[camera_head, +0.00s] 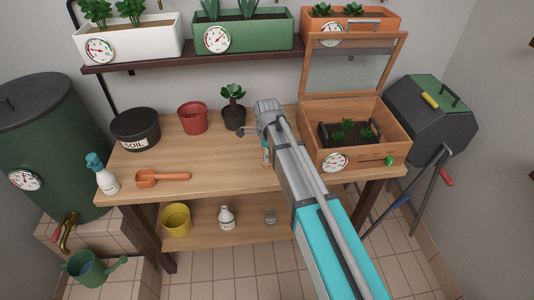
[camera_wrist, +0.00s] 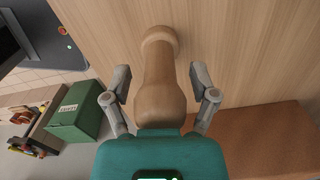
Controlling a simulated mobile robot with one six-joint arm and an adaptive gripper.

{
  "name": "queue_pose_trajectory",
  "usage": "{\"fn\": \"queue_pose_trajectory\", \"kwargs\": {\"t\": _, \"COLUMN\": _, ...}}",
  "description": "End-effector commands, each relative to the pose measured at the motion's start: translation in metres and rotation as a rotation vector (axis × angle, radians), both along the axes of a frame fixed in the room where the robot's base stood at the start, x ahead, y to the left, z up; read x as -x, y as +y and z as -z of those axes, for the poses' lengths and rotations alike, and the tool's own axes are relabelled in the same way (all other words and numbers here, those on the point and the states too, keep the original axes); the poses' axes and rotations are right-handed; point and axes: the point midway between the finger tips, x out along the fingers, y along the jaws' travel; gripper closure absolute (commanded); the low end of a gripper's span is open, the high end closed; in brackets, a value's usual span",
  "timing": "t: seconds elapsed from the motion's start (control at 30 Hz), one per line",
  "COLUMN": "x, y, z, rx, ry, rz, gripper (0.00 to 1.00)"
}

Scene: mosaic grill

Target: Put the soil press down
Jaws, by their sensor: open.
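The soil press (camera_wrist: 160,75) is a pale wooden piece with a rounded, wider near part and a flared far end. In the wrist view it lies between the two grey fingers of my gripper (camera_wrist: 160,97). The fingers are spread, one on each side, with a narrow gap visible beside the press. Its far end appears against the wooden bench top (camera_wrist: 240,50); I cannot tell for sure whether it touches it. In the head view my arm hides most of the press and the gripper, over the middle of the workbench (camera_head: 215,178).
A wooden planter box (camera_head: 385,155) with an open lid stands right of my arm. A dark plant pot (camera_head: 234,118), red pot (camera_head: 193,118) and soil tub (camera_head: 136,130) stand at the back left.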

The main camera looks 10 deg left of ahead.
Motion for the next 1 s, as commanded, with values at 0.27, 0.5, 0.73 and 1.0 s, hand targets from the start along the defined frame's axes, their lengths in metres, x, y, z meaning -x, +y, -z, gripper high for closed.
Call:
{"fn": "queue_pose_trajectory", "kwargs": {"t": 0.27, "x": 0.000, "y": 0.000, "z": -0.007, "rx": 0.000, "ry": 0.000, "rz": 0.000, "gripper": 0.25}}
{"fn": "queue_pose_trajectory", "kwargs": {"t": 0.5, "x": 0.000, "y": 0.000, "z": -0.023, "rx": 0.000, "ry": 0.000, "rz": 0.000, "gripper": 0.25}}
{"fn": "queue_pose_trajectory", "kwargs": {"t": 0.73, "x": 0.000, "y": 0.000, "z": -0.042, "rx": 0.000, "ry": 0.000, "rz": 0.000, "gripper": 0.25}}
{"fn": "queue_pose_trajectory", "kwargs": {"t": 1.0, "x": 0.000, "y": 0.000, "z": -0.064, "rx": 0.000, "ry": 0.000, "rz": 0.000, "gripper": 0.25}}
